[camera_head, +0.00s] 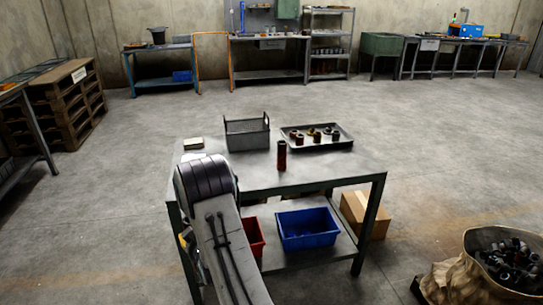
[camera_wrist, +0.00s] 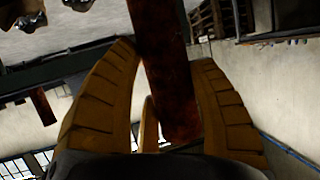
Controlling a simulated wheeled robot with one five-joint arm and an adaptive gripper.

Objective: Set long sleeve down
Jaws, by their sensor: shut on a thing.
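A dark rusty-red sleeve (camera_wrist: 165,75) is between the yellow fingers of my gripper (camera_wrist: 166,58) in the wrist view. The fingers are shut on it, and its top end runs out of the picture. In the head view my gripper and the sleeve it holds are hidden behind my arm, at the left part of the workbench (camera_head: 335,172). Another tall red-brown sleeve (camera_head: 282,156) stands upright on the workbench, apart from the visible part of my arm. A small dark red cylinder (camera_wrist: 43,107) shows at the left of the wrist view.
A grey bin (camera_head: 247,137) and a tray (camera_head: 343,146) with several short sleeves stand at the back of the workbench. A small pale block (camera_head: 194,143) lies at its back left. A blue bin (camera_head: 306,230) is below. The workbench's front right is clear.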

